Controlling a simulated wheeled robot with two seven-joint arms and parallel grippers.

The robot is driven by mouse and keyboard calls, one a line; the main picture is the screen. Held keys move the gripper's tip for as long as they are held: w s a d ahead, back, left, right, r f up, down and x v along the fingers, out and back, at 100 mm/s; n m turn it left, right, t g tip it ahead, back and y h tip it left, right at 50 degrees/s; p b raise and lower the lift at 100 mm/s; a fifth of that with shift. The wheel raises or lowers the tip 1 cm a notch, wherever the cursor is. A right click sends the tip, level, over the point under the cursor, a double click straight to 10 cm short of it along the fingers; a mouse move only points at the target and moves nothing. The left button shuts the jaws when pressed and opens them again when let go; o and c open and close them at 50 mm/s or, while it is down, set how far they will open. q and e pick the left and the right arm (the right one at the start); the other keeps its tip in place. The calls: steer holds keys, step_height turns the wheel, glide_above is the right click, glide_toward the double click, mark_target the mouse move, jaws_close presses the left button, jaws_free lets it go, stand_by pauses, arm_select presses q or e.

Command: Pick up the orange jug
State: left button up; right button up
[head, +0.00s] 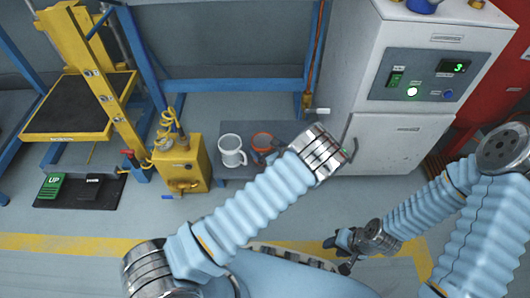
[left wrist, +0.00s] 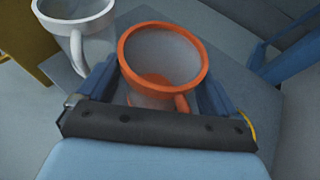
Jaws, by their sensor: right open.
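The orange jug (head: 262,139) stands upright on a low grey surface (head: 232,172), beside a white jug (head: 231,150). In the left wrist view the orange jug (left wrist: 163,60) has an orange rim, a grey inside, and its orange handle points toward my palm. My left gripper (head: 266,156) is down at the orange jug, with a blue finger on each side of it (left wrist: 160,85). Whether the fingers touch it is not clear. The white jug (left wrist: 83,22) is close to the left finger. My right gripper (head: 335,252) is open and empty, low over the floor.
A yellow machine (head: 181,163) stands just left of the jugs. A grey cabinet with a control panel (head: 430,75) stands to the right. A blue frame (head: 225,86) runs behind. A pedal mat (head: 80,192) lies on the floor at left.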

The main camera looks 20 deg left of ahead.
arm_select(q)
steer(key=c, duration=0.8)
